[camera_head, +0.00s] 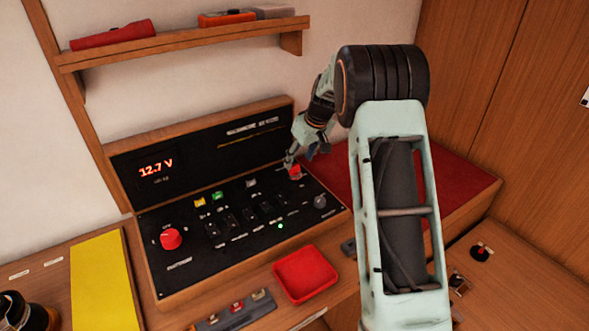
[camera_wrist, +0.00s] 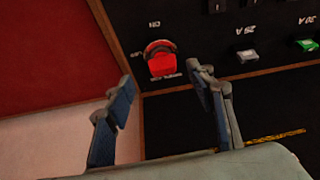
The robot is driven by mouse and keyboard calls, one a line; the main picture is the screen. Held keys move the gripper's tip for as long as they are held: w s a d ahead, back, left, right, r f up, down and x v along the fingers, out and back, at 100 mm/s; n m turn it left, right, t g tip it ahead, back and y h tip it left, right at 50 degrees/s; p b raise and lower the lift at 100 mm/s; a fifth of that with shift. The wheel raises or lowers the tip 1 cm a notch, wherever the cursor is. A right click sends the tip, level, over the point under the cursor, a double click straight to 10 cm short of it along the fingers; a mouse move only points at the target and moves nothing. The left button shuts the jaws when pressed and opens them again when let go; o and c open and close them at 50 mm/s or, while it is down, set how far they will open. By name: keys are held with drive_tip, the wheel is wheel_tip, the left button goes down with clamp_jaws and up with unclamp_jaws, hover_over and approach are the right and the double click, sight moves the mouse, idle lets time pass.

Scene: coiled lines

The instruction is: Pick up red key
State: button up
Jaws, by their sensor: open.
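The red key (camera_head: 295,172) sits upright at the back right of the black switch panel (camera_head: 190,262). In the wrist view my gripper (camera_wrist: 160,82) is open, one finger to each side of the key's line, with nothing between the pads. I cannot tell whether a finger touches the key.
A red rotary knob (camera_head: 171,239) is at the panel's left. Coloured fuses and black switches (camera_wrist: 247,56) lie beside the key. The upright display board (camera_head: 200,150) stands behind. A red tray (camera_head: 305,274) is in front, and a red cushion (camera_head: 455,185) lies right.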

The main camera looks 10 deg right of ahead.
sight(295, 166)
drive_tip(key=p+x, duration=0.1)
drive_tip(key=x, duration=0.3)
drive_tip(key=shift+s+a+f, duration=0.1)
drive_tip(key=shift+a+f, duration=0.05)
drive_tip(key=shift+a, duration=0.05)
drive_tip(key=c, duration=1)
